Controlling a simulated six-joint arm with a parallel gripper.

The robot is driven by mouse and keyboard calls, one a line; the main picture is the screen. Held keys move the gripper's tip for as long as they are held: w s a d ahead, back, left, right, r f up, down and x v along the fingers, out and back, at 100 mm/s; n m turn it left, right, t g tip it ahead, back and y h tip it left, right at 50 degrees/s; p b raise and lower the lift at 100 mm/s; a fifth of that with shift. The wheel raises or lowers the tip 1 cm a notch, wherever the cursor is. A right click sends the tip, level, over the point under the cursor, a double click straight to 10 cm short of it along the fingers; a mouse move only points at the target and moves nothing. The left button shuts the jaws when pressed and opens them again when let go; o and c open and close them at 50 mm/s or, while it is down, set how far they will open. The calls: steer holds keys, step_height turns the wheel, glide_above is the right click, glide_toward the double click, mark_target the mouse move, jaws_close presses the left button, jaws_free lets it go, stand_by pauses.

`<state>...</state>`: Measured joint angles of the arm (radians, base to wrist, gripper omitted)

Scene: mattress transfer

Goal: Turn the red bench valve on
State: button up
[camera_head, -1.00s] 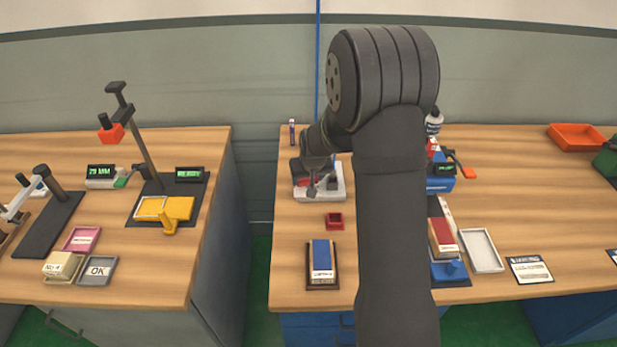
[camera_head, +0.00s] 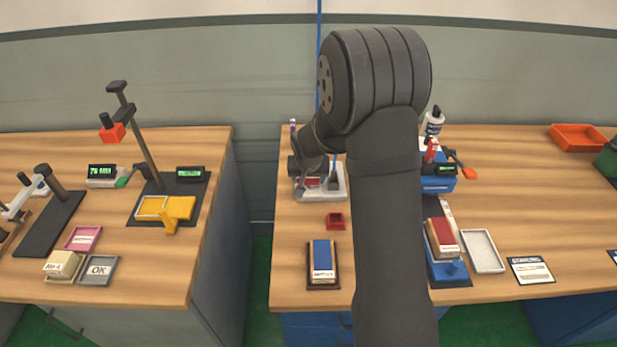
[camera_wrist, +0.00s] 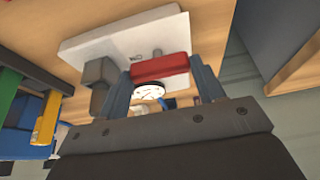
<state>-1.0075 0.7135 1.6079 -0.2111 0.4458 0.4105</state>
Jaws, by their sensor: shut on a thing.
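The red valve handle (camera_wrist: 160,68) is a short red bar above a white base plate (camera_wrist: 90,42) in the wrist view. My gripper (camera_wrist: 161,72) has one finger at each end of the bar and is shut on it. A white round gauge (camera_wrist: 149,91) and a grey block (camera_wrist: 99,72) sit beside the handle. In the head view the white base plate (camera_head: 335,194) stands at the back left of the right bench, with a bit of the red handle (camera_head: 313,182) showing. My wrist hides much of the valve there.
A blue device (camera_head: 437,184) and a white bottle (camera_head: 432,123) stand to the right, behind my arm. The gap between benches lies to the left.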

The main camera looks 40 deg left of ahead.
steer(key=o, duration=1)
steer(key=v, duration=1.7)
steer(key=shift+s+d+r, duration=0.1)
steer(key=shift+d+r, duration=0.05)
steer(key=shift+d, duration=0.05)
steer(key=x, duration=1.7)
steer(key=shift+a, duration=0.2)
